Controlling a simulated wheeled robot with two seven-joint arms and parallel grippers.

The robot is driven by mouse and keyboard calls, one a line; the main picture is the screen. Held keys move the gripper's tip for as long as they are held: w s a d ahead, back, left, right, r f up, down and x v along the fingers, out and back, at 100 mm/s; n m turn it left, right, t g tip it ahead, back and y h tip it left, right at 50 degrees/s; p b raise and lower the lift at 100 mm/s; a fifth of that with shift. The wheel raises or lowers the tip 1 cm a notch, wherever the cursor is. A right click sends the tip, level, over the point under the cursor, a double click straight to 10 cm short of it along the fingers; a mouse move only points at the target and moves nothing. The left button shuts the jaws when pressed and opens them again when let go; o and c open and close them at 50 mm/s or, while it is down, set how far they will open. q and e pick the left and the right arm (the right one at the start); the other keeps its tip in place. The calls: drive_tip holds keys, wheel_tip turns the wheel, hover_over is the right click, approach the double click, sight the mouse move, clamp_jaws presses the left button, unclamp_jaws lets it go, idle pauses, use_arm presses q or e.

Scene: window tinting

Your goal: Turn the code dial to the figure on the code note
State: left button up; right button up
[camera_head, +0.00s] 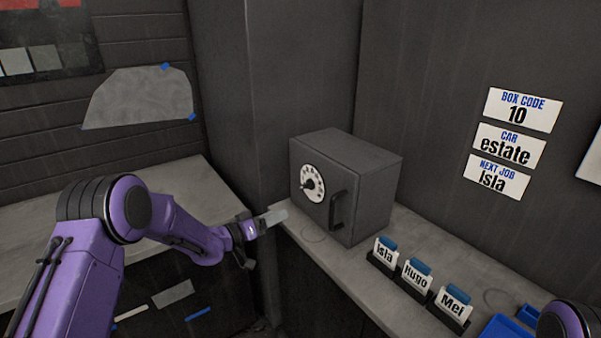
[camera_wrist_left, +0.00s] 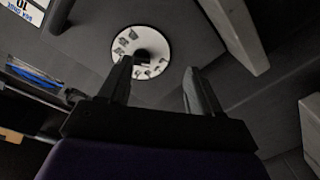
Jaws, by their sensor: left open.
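The code dial (camera_head: 312,183) is a white disc with figures and a dark knob on the front of a dark grey box (camera_head: 365,160). It also shows in the left wrist view (camera_wrist_left: 141,50), ahead of my gripper. The code note (camera_head: 523,109) on the wall reads "BOX CODE 10". My left gripper (camera_head: 272,215) is in front of and below the dial, to its left, apart from it. In the left wrist view its two fingers (camera_wrist_left: 155,85) are spread with nothing between them. Which figure the dial points to is too small to tell. My right gripper is out of view.
The box has a black door handle (camera_head: 337,208) right of the dial. Name cards Isla (camera_head: 384,254), Hugo (camera_head: 416,276) and Mei (camera_head: 453,305) stand on the counter to the right, with a blue tray (camera_head: 505,327) beyond. Further notes (camera_head: 508,147) hang on the wall.

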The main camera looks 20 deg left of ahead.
use_arm(q)
drive_tip(key=m+h, duration=0.1)
drive_tip(key=m, duration=0.1)
approach(303, 185)
drive_tip(key=p+x, duration=0.3)
drive_tip(key=x, duration=0.6)
drive_tip(key=shift+g, duration=0.3)
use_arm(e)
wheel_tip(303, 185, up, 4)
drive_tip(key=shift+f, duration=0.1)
use_arm(q)
drive_tip(key=shift+w+f, duration=0.1)
drive_tip(key=shift+a, duration=0.1)
drive_tip(key=c, duration=1)
